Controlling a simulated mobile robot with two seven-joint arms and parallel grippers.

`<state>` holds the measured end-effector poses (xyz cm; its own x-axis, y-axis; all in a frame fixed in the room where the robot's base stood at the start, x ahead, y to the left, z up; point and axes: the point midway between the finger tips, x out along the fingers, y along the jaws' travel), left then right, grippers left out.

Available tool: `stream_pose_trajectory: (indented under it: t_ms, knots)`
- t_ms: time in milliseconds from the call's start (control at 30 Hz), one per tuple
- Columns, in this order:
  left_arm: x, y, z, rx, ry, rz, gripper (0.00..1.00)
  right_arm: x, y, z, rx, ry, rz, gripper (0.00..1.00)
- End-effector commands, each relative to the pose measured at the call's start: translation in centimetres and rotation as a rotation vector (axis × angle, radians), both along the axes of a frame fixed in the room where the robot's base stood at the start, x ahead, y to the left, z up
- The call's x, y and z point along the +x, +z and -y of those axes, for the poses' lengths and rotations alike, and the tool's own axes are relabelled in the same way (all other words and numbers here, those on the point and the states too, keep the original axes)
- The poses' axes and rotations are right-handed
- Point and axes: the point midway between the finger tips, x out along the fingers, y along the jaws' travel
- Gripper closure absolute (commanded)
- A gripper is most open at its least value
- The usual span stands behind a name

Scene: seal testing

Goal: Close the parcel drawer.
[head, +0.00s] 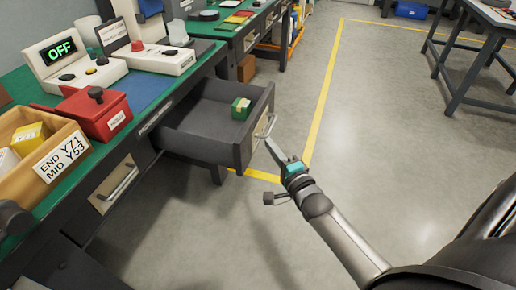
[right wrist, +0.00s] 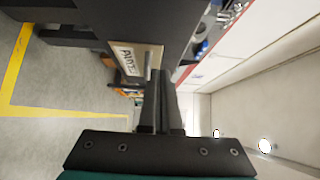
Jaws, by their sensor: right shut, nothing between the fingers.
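The parcel drawer (head: 195,141) stands pulled out from under the green-topped bench, with a small green parcel (head: 241,108) inside near its front. Its light front panel carries a metal handle (head: 265,128). My right gripper (head: 271,145) is shut and empty, its tips close to the handle; I cannot tell whether they touch. In the right wrist view, the shut fingers (right wrist: 158,78) point at the drawer front (right wrist: 128,58), whose label is turned sideways. My left gripper is not in view.
The bench top (head: 15,88) holds a red box (head: 98,115), a wooden bin (head: 40,150) with yellow and white boxes, and a device (head: 75,62) reading OFF. Another drawer handle (head: 120,184) is nearer. The floor (head: 390,170) at right is clear, and a dark table stands farther back.

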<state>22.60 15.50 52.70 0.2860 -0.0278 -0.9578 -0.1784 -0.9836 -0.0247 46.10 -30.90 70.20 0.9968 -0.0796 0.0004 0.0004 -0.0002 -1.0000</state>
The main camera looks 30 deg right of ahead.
Motion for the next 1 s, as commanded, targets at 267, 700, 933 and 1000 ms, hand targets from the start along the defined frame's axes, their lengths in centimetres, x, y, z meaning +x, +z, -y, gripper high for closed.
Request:
stream_pose_trajectory:
  t_ms: [267,700,933,1000]
  knots:
    - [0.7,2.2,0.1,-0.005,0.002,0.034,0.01,2.2,-0.1,-2.1,0.002,0.001,0.000,1.00]
    - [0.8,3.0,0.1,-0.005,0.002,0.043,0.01,2.8,0.0,-2.6,0.000,0.001,-0.001,1.00]
    - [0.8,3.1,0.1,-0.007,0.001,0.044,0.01,2.8,0.0,-2.6,0.000,0.001,0.000,1.00]
    - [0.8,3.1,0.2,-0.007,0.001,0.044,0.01,2.8,0.1,-2.6,0.000,0.001,0.000,1.00]
